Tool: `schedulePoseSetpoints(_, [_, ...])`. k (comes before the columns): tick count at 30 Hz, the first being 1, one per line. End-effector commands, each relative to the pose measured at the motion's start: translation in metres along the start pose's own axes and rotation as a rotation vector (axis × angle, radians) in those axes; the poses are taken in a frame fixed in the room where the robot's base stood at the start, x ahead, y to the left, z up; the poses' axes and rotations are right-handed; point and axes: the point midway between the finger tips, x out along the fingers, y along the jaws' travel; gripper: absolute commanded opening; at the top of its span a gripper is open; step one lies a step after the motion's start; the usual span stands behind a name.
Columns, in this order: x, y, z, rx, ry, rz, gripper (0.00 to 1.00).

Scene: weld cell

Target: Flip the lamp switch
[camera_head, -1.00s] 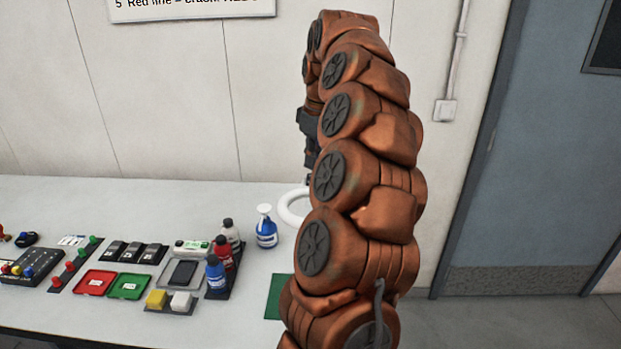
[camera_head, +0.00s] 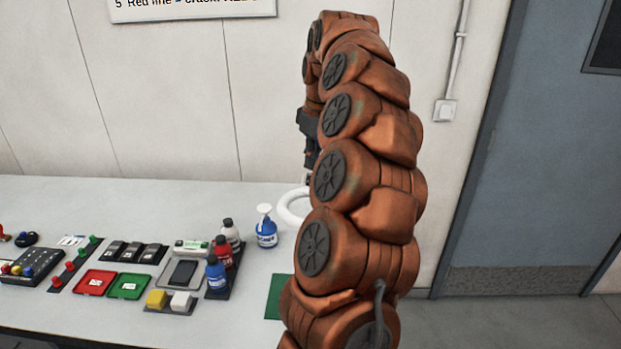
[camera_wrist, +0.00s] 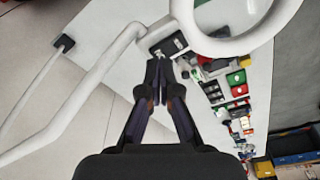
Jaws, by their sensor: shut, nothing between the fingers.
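The lamp has a white ring head (camera_wrist: 236,28), top right in the wrist view, on a long white jointed arm (camera_wrist: 85,92). Part of the ring (camera_head: 291,207) shows beside my arm in the head view. In the head view my arm hides the box.
Several bottles (camera_head: 222,256), a blue spray bottle (camera_head: 266,232), red (camera_head: 95,283) and green (camera_head: 128,287) trays and button panels stand on the white table (camera_head: 150,205) left of my arm. A wall is behind the table. The lamp ring and arm hang close to my fingers.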

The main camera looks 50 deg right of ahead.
Motion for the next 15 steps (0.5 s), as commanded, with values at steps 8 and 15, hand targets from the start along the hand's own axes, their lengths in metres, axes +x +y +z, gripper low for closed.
schedulePoseSetpoints(8, [0.0038, 0.0001, 0.0007, 0.000, 0.000, 0.000, 0.00])
schedulePoseSetpoints(15, [0.0067, 0.0001, 0.0011, 0.000, 0.000, 0.000, 0.00])
